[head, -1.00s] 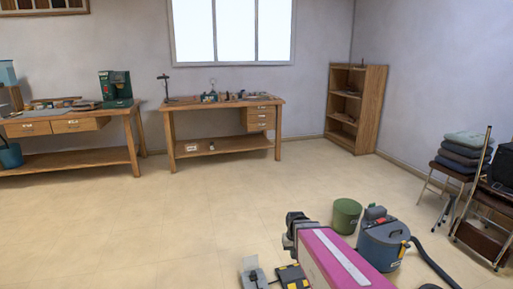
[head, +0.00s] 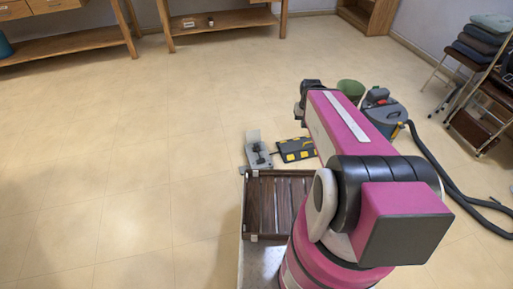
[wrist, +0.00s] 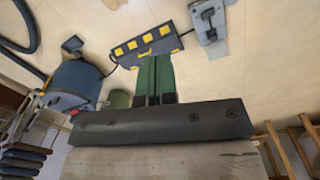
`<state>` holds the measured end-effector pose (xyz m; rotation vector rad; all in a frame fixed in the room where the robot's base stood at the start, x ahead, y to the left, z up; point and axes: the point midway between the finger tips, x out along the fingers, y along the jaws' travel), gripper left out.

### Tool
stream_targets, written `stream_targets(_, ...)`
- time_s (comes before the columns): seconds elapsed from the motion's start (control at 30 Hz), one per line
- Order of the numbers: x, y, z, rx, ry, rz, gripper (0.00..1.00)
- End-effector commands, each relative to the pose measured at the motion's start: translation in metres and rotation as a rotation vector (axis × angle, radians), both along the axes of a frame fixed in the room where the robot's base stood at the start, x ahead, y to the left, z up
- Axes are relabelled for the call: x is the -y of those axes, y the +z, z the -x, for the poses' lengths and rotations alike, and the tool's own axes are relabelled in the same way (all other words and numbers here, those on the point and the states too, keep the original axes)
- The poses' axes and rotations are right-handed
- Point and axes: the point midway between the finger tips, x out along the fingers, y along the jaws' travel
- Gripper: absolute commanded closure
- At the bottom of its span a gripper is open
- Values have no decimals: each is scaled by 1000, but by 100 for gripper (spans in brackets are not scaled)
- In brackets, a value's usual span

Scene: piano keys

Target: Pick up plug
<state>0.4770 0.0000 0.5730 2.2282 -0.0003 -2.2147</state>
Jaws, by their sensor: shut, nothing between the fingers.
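I cannot surely tell which thing is the plug. A small dark block (wrist: 72,43) at the left of the wrist view, with a dark cord near it, may be the plug. A black strip with yellow patches (head: 297,149) lies on the floor; it also shows in the wrist view (wrist: 147,46). A grey bracket-like piece (head: 257,152) with a black part lies beside it, and also shows in the wrist view (wrist: 208,20). My gripper (wrist: 154,58) points toward the strip, its green fingers together and empty. In the head view my arm hides the gripper.
A blue vacuum cleaner (head: 379,110) with a black hose (head: 447,178) stands right of the strip, beside a green bin (head: 350,88). A chair with folded cloths (head: 478,43) is at the far right. The floor to the left is clear.

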Motion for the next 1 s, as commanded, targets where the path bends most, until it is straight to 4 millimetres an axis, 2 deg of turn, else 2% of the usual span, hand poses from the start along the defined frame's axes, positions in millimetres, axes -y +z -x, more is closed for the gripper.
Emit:
stream_targets(0.37,0,0,0,0,0,0,100)
stream_targets(0.4,0,0,0,0,0,0,94)
stream_targets(0.47,0,-2,-2,-2,-4,-3,74)
stream_targets(0.5,-2,-5,-7,-8,-13,-11,61)
stream_targets(0.57,-4,-15,-18,-24,-38,-32,41)
stream_targets(0.6,-8,-25,-29,-41,-66,-54,28)
stream_targets(0.67,-14,-45,-50,-74,-120,-99,9)
stream_targets(0.8,-35,-107,-106,-192,-295,-232,6)
stream_targets(1.0,-63,-198,-178,-394,-554,-411,6)
